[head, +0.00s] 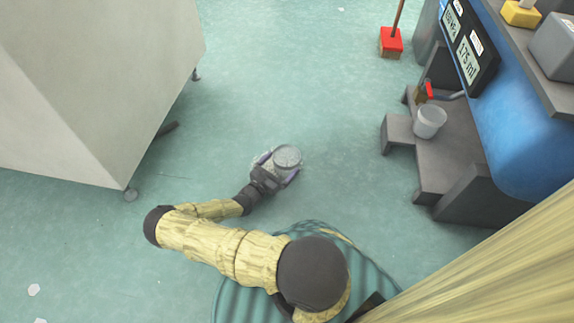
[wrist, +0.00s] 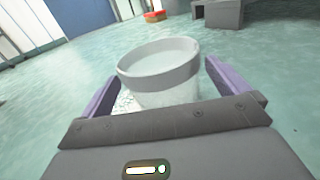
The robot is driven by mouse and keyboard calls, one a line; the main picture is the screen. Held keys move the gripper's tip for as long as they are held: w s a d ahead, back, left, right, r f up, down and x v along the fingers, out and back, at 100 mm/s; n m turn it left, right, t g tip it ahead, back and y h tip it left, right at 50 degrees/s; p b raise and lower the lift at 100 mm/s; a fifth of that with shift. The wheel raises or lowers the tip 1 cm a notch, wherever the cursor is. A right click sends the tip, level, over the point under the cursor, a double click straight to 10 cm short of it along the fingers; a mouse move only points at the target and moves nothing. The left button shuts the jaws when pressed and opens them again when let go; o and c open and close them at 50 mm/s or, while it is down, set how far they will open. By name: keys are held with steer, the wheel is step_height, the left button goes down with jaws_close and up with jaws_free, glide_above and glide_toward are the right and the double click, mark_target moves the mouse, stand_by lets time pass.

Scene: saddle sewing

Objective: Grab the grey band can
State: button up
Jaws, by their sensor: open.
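The grey band can (head: 287,157) stands on the green floor in the middle of the head view. It is a pale round can with a wide grey band around its top. In the wrist view the can (wrist: 160,75) sits upright between the two purple fingers. My gripper (head: 278,166) is open, with one finger on each side of the can. The wrist view also shows my gripper (wrist: 165,88), with a gap visible between the right finger and the can. The left finger is close to the can; I cannot tell whether it touches. The can's lower front is hidden behind the gripper body.
A large pale cabinet (head: 95,90) on small feet stands at the left. A red box (head: 391,42) is at the back. The floor around the can is clear.

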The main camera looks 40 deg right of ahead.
mark_target(294, 152)
steer(key=d, duration=0.1)
steer(key=d+b, duration=0.1)
steer(key=d+f, duration=0.1)
steer(key=shift+w+d+b, duration=0.2)
steer(key=shift+w+b, duration=0.2)
steer(key=shift+w+d+r, duration=0.1)
steer(key=shift+d, duration=0.25)
steer(key=c, duration=0.8)
